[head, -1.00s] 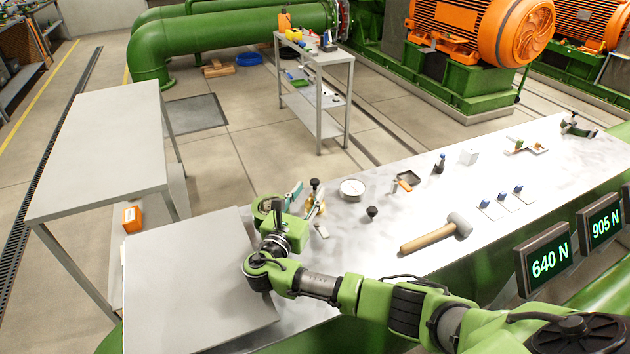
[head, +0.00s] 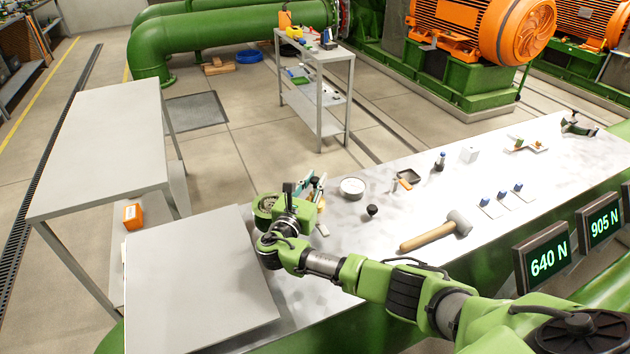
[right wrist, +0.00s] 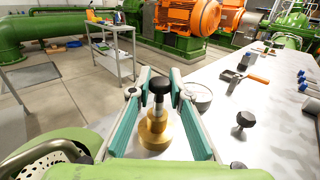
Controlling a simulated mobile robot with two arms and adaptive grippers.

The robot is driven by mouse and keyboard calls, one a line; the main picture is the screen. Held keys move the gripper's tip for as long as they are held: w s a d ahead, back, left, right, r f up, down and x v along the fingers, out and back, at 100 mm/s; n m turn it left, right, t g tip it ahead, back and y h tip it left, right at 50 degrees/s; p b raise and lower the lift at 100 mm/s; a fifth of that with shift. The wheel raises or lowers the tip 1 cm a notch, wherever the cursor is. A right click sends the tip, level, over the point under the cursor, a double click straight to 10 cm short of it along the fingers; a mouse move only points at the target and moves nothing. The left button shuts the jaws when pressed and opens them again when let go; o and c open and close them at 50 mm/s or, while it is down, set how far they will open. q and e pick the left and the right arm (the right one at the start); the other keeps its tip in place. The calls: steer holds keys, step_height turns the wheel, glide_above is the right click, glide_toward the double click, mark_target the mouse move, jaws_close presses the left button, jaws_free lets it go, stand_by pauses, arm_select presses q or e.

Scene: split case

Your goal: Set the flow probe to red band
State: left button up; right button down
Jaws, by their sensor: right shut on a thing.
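In the head view the gripper hides most of the fitting. I cannot make out a red band on the stem. My left gripper is not in view.
A round gauge (head: 352,188) and a small black knob (head: 372,211) stand right of the gripper. A mallet (head: 437,232) lies nearer. Displays (head: 543,257) read 640 N and 905 N. A bare grey panel (head: 195,280) covers the bench's left end.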

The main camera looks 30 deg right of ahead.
steer(key=shift+r+p, duration=0.25)
steer(key=shift+p, duration=0.2)
steer(key=c, duration=1.9)
jaws_free()
steer(key=shift+a, duration=0.1)
steer(key=v, duration=1.2)
